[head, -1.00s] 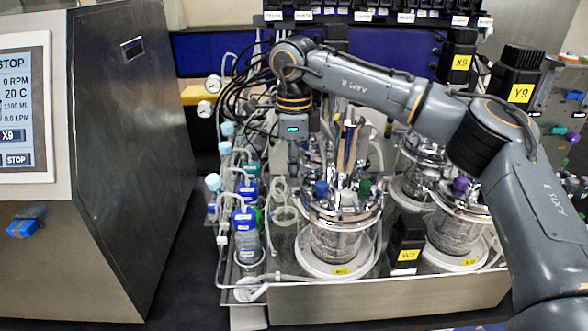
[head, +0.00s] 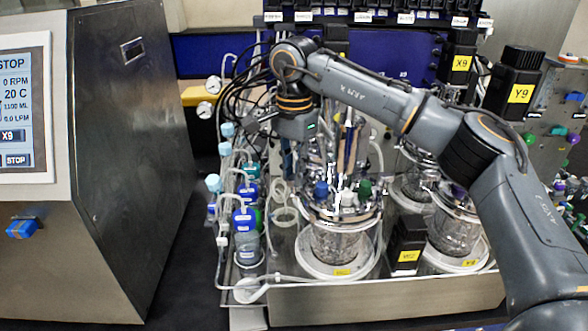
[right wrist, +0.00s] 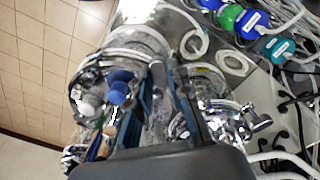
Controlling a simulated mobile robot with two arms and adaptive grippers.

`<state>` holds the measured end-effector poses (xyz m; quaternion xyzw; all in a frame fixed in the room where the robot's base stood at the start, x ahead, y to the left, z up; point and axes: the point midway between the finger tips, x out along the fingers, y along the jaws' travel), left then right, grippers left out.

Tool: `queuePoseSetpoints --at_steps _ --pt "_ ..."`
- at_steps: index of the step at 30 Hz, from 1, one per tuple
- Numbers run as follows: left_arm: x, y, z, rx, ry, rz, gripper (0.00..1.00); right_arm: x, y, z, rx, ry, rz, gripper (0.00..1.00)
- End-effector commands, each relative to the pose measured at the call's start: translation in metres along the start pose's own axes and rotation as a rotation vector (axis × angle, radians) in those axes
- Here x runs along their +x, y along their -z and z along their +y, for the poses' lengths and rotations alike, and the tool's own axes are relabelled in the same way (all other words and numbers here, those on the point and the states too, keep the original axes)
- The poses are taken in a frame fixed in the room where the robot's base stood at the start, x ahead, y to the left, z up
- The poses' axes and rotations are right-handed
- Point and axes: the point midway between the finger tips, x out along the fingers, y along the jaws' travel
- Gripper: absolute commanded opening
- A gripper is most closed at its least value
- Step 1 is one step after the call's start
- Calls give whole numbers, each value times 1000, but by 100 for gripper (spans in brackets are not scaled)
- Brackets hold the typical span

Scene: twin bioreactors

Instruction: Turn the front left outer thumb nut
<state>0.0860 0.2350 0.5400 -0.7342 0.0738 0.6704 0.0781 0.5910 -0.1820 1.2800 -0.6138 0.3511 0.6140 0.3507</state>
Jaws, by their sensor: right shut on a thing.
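The front left glass vessel (head: 335,243) stands upright in a white ring, under a shiny metal head plate with a blue cap (head: 320,189) and a green cap (head: 364,188). My right gripper (head: 297,174) reaches down from above to the left side of this head plate. In the right wrist view its two fingers (right wrist: 160,80) come close together at the plate's rim, beside a blue cap (right wrist: 120,84). It is shut on the front left outer thumb nut, which is small and mostly hidden between the fingertips. My left gripper is not in view.
Bottles with blue caps (head: 244,216) and looped tubing stand left of the vessel. A black block labelled W2 (head: 407,244) and another vessel (head: 452,232) stand to its right. A large metal cabinet (head: 125,165) fills the left. Tall metal fittings rise from the head plate.

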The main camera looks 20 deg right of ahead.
Motion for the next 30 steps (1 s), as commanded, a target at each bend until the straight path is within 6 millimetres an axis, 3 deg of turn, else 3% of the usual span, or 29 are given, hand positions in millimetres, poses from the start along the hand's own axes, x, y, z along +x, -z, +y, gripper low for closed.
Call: queuePoseSetpoints --at_steps 15,30 --pt "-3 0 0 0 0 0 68 -1 0 0 -433 2 1 0" --pt "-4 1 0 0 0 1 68 -1 0 0 -596 2 1 0"
